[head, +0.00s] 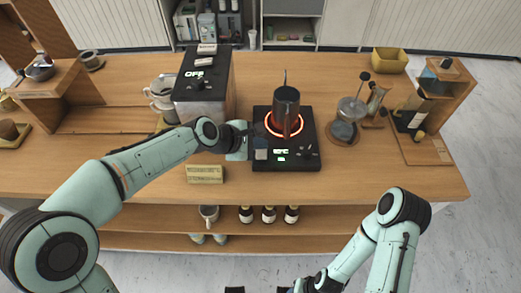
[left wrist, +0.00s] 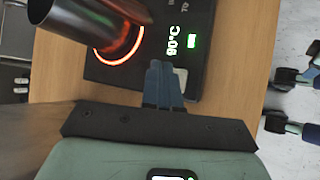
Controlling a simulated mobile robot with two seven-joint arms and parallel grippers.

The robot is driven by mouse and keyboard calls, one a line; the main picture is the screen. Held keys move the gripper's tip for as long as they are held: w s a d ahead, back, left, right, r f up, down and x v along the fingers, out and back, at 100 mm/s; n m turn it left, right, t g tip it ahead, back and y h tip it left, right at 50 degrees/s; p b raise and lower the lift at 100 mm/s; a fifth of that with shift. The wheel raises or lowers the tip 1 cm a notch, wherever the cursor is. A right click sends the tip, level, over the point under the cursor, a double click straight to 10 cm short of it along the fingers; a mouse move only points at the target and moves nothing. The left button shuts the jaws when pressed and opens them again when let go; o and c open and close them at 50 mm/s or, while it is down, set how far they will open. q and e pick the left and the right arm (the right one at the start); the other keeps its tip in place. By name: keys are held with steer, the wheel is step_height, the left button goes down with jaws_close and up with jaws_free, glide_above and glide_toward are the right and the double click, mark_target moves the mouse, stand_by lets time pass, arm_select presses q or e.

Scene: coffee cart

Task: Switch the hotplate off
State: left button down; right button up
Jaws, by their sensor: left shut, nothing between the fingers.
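The black hotplate (head: 311,158) stands on the wooden cart top, its ring (head: 299,127) glowing red. A dark metal pitcher (head: 286,108) stands on the ring. The hotplate's display is lit and reads 90°C in the left wrist view (left wrist: 173,40), with a green light beside it. My left gripper (head: 260,146) is over the hotplate's front left part. In the left wrist view its blue fingers (left wrist: 160,77) are together and empty, beside a pale square piece (left wrist: 181,76) at the hotplate's edge. Contact cannot be told.
A dark machine (head: 204,85) marked OFF stands left of the hotplate. A glass press (head: 346,119) stands to the right. A small sign (head: 205,174) lies in front of the machine. Mugs stand at the left. The front right of the cart top is clear.

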mark_target(259, 154)
arm_select(q)
steer(key=shift+f, duration=0.5)
arm_select(e)
steer(key=shift+f, duration=0.2)
arm_select(q)
steer(key=shift+f+b, duration=0.5)
arm_select(e)
steer(key=shift+s+f, duration=0.15)
steer(key=shift+f, duration=0.2)
arm_select(q)
steer(key=shift+r+p, duration=0.95)
steer(key=shift+r, duration=0.05)
arm_select(e)
steer(key=shift+w+r, duration=0.2)
steer(key=shift+r, duration=0.3)
steer(key=shift+w+r, duration=0.15)
steer(key=shift+r, duration=0.35)
arm_select(q)
steer(key=shift+r+p, duration=0.5)
steer(key=shift+r, duration=0.05)
step_height(259, 154, up, 5)
steer(key=p, duration=0.4)
steer(key=shift+f, duration=0.1)
arm_select(e)
step_height(259, 154, up, 6)
steer(key=w, duration=0.3)
steer(key=shift+f+t, duration=0.15)
steer(key=shift+t, duration=0.15)
steer(key=shift+s, duration=0.1)
